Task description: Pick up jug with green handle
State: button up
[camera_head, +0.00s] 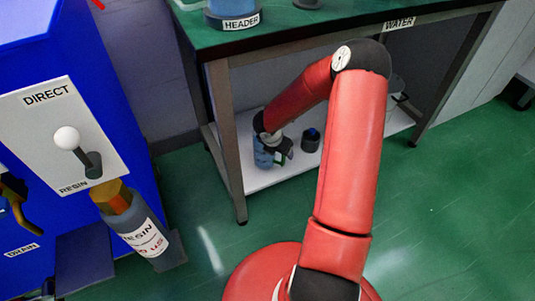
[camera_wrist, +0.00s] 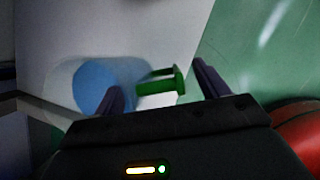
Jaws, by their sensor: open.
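The jug (camera_wrist: 93,88) is a clear vessel with blue contents and a green handle (camera_wrist: 160,82). It stands on the white lower shelf of the table. In the head view the jug (camera_head: 262,155) is at the shelf's left end, partly hidden by my arm's end. My gripper (camera_wrist: 160,85) is open, and the green handle shows between its two dark fingers in the wrist view. The left finger overlaps the jug's body in the picture. I cannot tell whether either finger touches it. My gripper (camera_head: 279,155) also shows beside the jug in the head view.
A small dark container with blue in it (camera_head: 311,140) stands right of the jug on the white shelf (camera_head: 262,181). The green tabletop (camera_head: 290,28) is above, with metal legs (camera_head: 228,150) at the front. A blue machine (camera_head: 120,90) and a resin bottle (camera_head: 140,230) are at left.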

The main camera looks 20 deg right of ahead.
jog(key=shift+d+f, duration=0.1)
grip_shut()
dwell(0.5)
jog(key=shift+r, duration=0.25)
